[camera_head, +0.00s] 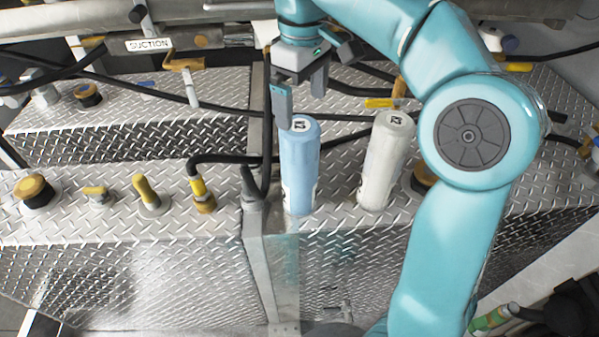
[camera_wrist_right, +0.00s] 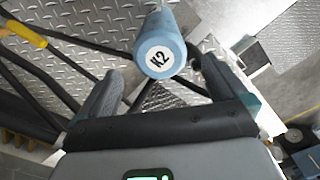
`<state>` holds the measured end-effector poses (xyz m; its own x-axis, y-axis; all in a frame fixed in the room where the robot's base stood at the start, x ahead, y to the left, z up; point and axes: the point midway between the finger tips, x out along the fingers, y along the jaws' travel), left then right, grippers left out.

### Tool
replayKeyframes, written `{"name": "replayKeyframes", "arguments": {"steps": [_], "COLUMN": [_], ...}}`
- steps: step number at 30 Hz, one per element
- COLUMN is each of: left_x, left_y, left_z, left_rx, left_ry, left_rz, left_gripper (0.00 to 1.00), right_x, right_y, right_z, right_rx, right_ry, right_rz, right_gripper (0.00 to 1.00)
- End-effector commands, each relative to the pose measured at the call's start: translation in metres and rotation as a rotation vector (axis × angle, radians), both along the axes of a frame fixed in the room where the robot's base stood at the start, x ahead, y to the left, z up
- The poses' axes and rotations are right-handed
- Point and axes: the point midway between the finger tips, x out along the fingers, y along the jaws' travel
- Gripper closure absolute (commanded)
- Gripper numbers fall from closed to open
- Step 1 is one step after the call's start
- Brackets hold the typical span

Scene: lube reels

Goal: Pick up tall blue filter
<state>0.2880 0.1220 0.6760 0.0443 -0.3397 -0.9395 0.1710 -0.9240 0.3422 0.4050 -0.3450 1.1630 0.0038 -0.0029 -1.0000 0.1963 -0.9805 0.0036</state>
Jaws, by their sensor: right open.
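The tall blue filter (camera_head: 299,168) stands upright on the diamond-plate ledge, near the middle of the head view. In the right wrist view its round top, marked K2, shows (camera_wrist_right: 159,58) just beyond the fingertips, roughly between them. My right gripper (camera_head: 301,88) is open and empty, above and slightly behind the filter's top in the head view. In the wrist view its two fingers (camera_wrist_right: 152,82) are spread to either side of the filter. Whether a finger touches the filter cannot be told. My left gripper is not in view.
A white filter (camera_head: 385,160) stands just right of the blue one. A black hose (camera_head: 225,158) and fitting lie close on the left. Yellow-capped fittings (camera_head: 148,193) line the ledge further left. A yellow-handled valve (camera_head: 390,102) is behind. The ledge front drops away.

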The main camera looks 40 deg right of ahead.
Motion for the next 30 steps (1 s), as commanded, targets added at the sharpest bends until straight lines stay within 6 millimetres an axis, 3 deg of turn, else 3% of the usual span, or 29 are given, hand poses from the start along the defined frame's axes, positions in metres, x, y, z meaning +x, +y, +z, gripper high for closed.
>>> {"name": "replayKeyframes", "arguments": {"steps": [1,3,11,18,28,30], "left_x": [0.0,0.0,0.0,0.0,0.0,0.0], "left_y": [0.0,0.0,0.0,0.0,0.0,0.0], "left_z": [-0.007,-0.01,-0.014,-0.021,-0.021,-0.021], "left_rx": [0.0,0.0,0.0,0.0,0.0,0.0], "left_ry": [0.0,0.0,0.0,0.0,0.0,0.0], "left_rz": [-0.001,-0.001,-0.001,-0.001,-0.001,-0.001], "left_gripper": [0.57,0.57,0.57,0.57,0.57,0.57], "right_x": [-0.001,-0.001,0.001,0.004,0.005,0.005], "right_y": [0.0,0.0,0.0,0.0,-0.001,-0.001], "right_z": [-0.015,-0.027,-0.049,-0.087,-0.094,-0.094], "right_rx": [0.0,0.0,0.001,0.0,0.0,0.0], "right_ry": [0.004,0.004,0.002,0.003,0.0,0.0], "right_rz": [-0.001,-0.001,0.0,0.0,0.0,0.0], "right_gripper": [0.0,0.0,0.0,0.0,0.0,0.23]}}
